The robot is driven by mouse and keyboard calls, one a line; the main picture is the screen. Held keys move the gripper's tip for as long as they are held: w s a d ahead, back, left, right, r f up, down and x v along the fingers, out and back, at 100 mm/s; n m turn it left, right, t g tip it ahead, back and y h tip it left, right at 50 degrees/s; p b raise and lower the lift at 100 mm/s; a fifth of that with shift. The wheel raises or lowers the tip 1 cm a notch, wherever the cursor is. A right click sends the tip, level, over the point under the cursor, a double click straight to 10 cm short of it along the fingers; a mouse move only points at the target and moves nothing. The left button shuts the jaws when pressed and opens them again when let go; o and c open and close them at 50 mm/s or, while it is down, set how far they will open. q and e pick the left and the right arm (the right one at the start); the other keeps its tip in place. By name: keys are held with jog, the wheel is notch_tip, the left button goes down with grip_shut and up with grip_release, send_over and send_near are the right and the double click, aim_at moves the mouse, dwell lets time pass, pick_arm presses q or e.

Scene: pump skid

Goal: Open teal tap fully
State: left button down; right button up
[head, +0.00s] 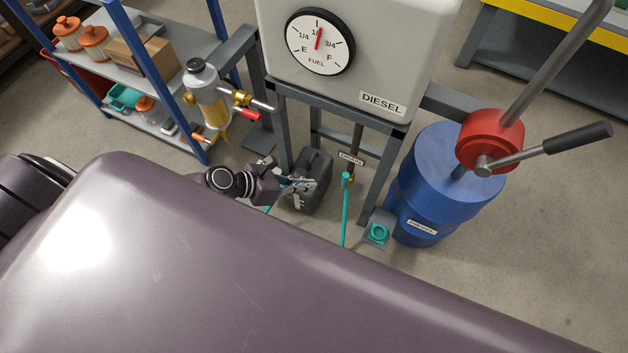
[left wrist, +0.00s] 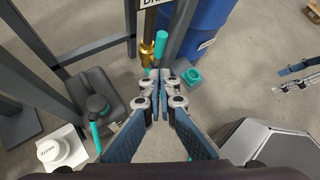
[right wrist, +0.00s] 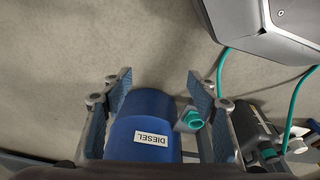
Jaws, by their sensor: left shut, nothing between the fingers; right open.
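The teal tap (head: 346,180) hangs under the white diesel tank, on a brass fitting, with a long teal bar or line running down below it. In the left wrist view the tap's teal part (left wrist: 161,37) shows beside the brass fitting (left wrist: 147,50), just beyond the fingertips. My left gripper (head: 313,184) is shut and empty, left of the tap in the head view and apart from it there. In the left wrist view its fingertips (left wrist: 160,74) partly cover the tap's lower part. My right gripper (right wrist: 158,77) is open and empty, above the blue drum (right wrist: 147,112).
The white tank (head: 380,60) stands on a grey frame (head: 379,175). A dark can (head: 318,165) stands behind my left gripper. Right of the tap are a teal-ringed floor fitting (head: 378,234) and a blue drum (head: 445,170) with a red pump (head: 490,140). A shelf with filters (head: 95,42) stands left.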

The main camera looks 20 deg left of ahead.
pick_arm(q)
jog(key=shift+d+r+v, duration=0.1)
jog(key=shift+d+v, duration=0.05)
jog(key=shift+v, duration=0.75)
jog(key=shift+d+r+v, duration=0.15)
jog(key=shift+v, duration=0.8)
jog(key=shift+d+r+v, duration=0.1)
jog(key=shift+d+v, duration=0.05)
jog(key=shift+v, duration=0.75)
pick_arm(e)
jog(key=shift+s+f, duration=0.35)
jog(key=shift+f, duration=0.2)
jog(key=shift+s+f, duration=0.3)
jog(key=shift+f, duration=0.25)
